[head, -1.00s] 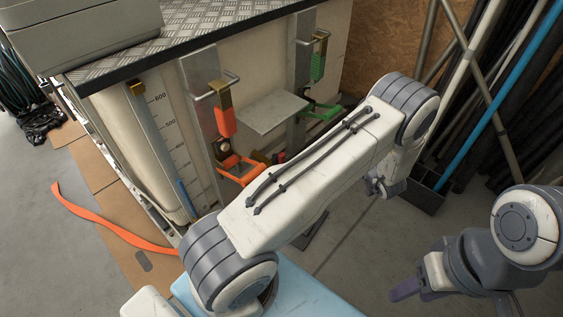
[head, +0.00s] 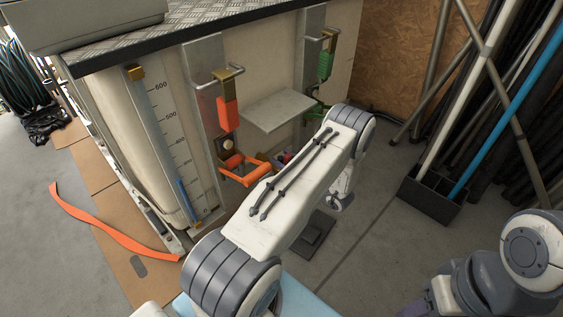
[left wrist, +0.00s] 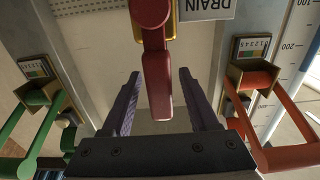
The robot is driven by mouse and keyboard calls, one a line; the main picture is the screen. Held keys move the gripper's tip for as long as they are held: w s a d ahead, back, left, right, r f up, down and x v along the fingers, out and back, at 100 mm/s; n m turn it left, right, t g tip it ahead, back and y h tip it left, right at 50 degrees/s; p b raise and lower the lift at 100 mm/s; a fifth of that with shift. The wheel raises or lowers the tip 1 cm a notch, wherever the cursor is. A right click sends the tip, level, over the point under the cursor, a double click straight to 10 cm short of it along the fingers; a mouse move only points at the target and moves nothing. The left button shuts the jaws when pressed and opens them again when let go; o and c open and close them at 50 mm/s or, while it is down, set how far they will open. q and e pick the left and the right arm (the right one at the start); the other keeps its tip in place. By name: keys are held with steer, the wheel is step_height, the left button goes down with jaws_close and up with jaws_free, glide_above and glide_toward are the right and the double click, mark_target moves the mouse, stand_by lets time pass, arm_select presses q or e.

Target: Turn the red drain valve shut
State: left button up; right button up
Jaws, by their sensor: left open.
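The red drain valve's handle (left wrist: 157,80) hangs into the top middle of the left wrist view. A yellow part and a plate reading DRAIN (left wrist: 207,9) are beside its upper end. My left gripper (left wrist: 160,98) is open, one dark finger on each side of the handle, with a gap visible on both sides. In the head view my left arm's white link hides most of the valve area; only a small reddish and purple patch shows beside it. Of my right gripper, only a purplish part (head: 414,308) shows at the bottom edge of the head view.
An orange handle (head: 245,170) and a green handle (left wrist: 42,125) flank the valve on the tank's front. A grey shelf (head: 278,110) juts out above. An orange strap (head: 105,228) lies on cardboard at left. A black pipe rack (head: 430,198) stands at right.

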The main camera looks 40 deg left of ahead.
arm_select(q)
steer(key=shift+a, duration=0.7)
jaws_close()
steer(key=shift+d, duration=0.1)
stand_by(0.9)
